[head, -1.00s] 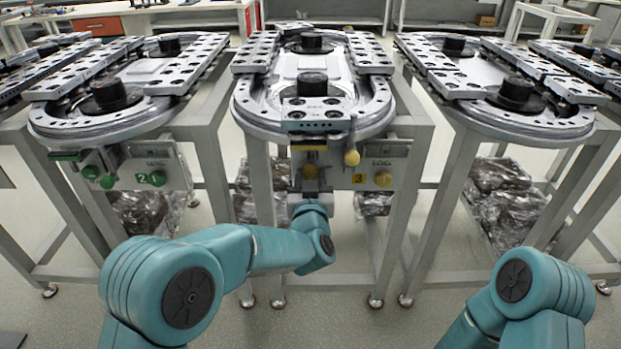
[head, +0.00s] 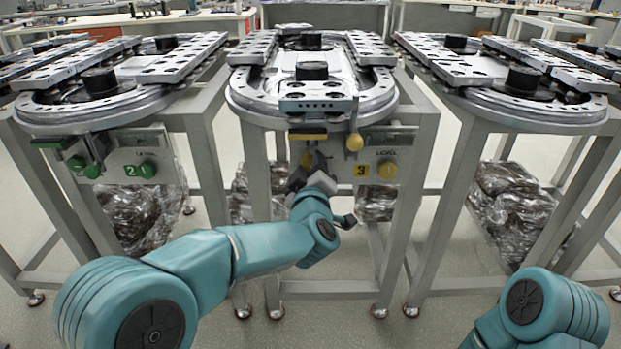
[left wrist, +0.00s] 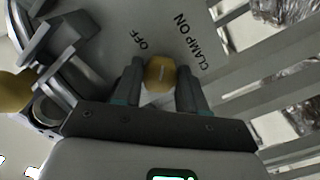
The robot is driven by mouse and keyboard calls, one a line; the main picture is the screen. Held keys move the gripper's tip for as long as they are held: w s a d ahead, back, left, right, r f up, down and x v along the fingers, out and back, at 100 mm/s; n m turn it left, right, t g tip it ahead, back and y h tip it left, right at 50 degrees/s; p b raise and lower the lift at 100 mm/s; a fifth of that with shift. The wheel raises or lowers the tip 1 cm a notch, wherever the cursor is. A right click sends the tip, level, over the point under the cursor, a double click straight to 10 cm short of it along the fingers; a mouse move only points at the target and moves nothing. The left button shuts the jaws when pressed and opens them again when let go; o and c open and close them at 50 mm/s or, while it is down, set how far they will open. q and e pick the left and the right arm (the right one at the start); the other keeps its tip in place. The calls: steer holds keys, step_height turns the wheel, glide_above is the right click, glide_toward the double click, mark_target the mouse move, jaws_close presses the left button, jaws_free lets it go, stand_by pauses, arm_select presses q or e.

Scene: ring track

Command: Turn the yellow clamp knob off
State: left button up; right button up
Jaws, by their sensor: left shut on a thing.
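The yellow clamp knob (left wrist: 160,74) sits on a grey panel in the left wrist view, between the words OFF and CLAMP ON. My left gripper (left wrist: 158,90) is shut on it, one finger on each side. A short mark shows on the knob's face, but I cannot tell which word it points at. In the head view my left gripper (head: 309,168) is at the front panel of the middle station, left of the yellow number 3 label, and largely covers the knob. My right gripper is out of the head view; only part of that arm shows.
A yellow level knob (head: 387,170) is on the same panel, right of the label. A yellow ball-ended lever (head: 354,142) hangs above. The middle ring track (head: 240,98) stands on grey legs between neighbouring stations. A green-knobbed panel (head: 130,158) is at left.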

arm_select(q)
steer(key=n+b, duration=0.2)
steer(key=n, duration=0.1)
steer(key=shift+f+n+b, duration=0.1)
steer(key=shift+n+b, duration=0.3)
steer(key=n+b, duration=0.2)
steer(key=n, duration=0.1)
steer(key=shift+r+n+b, duration=0.2)
steer(key=shift+n+b, duration=0.55)
steer(key=shift+n, duration=0.35)
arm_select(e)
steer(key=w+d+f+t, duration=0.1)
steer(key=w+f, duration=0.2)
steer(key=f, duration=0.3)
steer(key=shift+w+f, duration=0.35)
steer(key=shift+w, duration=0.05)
arm_select(q)
steer(key=o, duration=1.1)
steer(key=shift+c, duration=0.2)
